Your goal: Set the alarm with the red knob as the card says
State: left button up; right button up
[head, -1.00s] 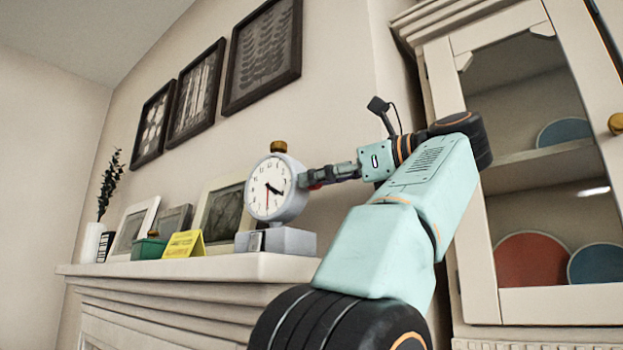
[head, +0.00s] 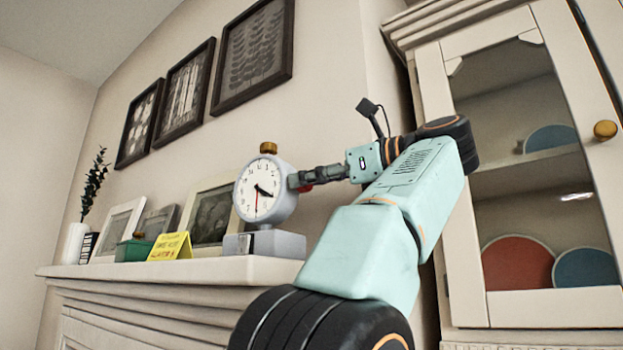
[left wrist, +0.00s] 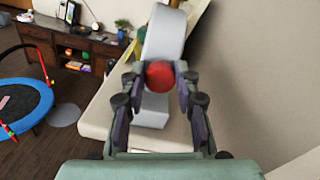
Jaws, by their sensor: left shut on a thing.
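The alarm clock (head: 266,190) stands on a grey base (head: 277,243) on the mantel. It has a white dial with black hands, a red hand pointing down, and a brass knob on top. My left gripper (head: 303,180) reaches the right side of the clock and is shut on the red knob (left wrist: 160,75), which sits between the fingers in the left wrist view. In the head view the knob is mostly hidden by the fingers. The yellow card (head: 170,246) stands folded left of the clock; its writing is too small to read. My right gripper is not in view.
The mantel shelf (head: 150,270) also holds a green box (head: 134,250), leaning picture frames (head: 212,215) and a white vase (head: 75,243) with a plant. A glass-door cabinet (head: 464,200) stands to the right. Three dark frames hang on the wall above.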

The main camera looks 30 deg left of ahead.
pick_arm(q)
grip_shut()
jog(key=shift+m, duration=1.3)
jog(key=shift+w+f+m, duration=0.1)
jog(key=shift+m, duration=0.8)
jog(key=m+p, duration=0.1)
jog(key=m, duration=0.6)
jog(key=shift+w+f, duration=0.1)
jog(key=shift+m, duration=0.4)
